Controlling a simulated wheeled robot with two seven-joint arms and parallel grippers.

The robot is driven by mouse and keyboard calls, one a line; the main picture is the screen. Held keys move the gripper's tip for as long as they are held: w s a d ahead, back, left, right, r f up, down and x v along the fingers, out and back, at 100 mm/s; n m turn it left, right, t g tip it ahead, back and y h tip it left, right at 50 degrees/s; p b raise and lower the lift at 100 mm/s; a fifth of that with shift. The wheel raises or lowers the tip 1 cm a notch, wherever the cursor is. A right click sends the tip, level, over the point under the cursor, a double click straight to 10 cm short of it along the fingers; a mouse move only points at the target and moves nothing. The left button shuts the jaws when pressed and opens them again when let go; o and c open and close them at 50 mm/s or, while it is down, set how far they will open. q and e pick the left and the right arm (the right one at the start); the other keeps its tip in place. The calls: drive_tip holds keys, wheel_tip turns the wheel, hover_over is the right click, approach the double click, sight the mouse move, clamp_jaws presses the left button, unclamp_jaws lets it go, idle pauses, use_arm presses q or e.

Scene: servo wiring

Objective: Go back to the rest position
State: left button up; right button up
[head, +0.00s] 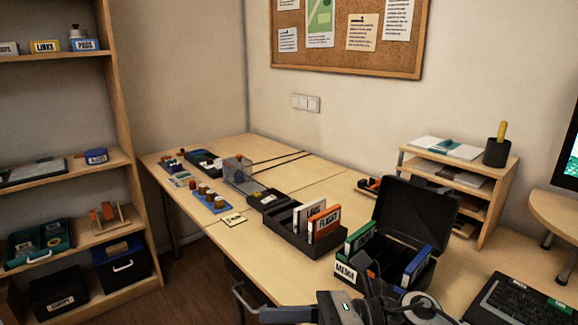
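A dark gripper, which I take to be my left one (252,302), shows at the bottom edge, in front of the table (325,190). Its fingers are partly cut off by the frame, so I cannot tell whether it is open or shut. I see nothing clearly held in it. More dark links of my own arm show to its right at the bottom edge. My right gripper cannot be made out in the head view.
A black case (415,207) with an open lid and a black holder (285,233) with upright labelled cards stand on the table. Small parts lie farther back. A wooden shelf (120,110) is at left, a desk organizer (455,172) and keyboard (515,302) at right.

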drive_tip(key=w+d+f+m+t+h, duration=0.1)
drive_tip(key=d+f+m+t+h, duration=0.25)
drive_tip(key=m+t, duration=0.9)
drive_tip(key=w+d+f+m+t+h, duration=0.1)
drive_tip(key=d+f+m+t+h, duration=0.3)
drive_tip(key=m, duration=1.6)
drive_tip(key=s+d+f+m+g+h, duration=0.2)
drive_tip(key=s+d+f+m+h, duration=0.1)
drive_tip(key=s+f+m, duration=0.2)
drive_tip(key=s+d+f+m+g+h, duration=0.3)
drive_tip(key=s+f+m, duration=0.3)
drive_tip(key=f+m, duration=0.4)
drive_tip(key=shift+d+m+h, duration=0.35)
drive_tip(key=shift+d+h, duration=0.3)
drive_tip(key=shift+d, duration=0.15)
drive_tip(key=shift+r, duration=0.1)
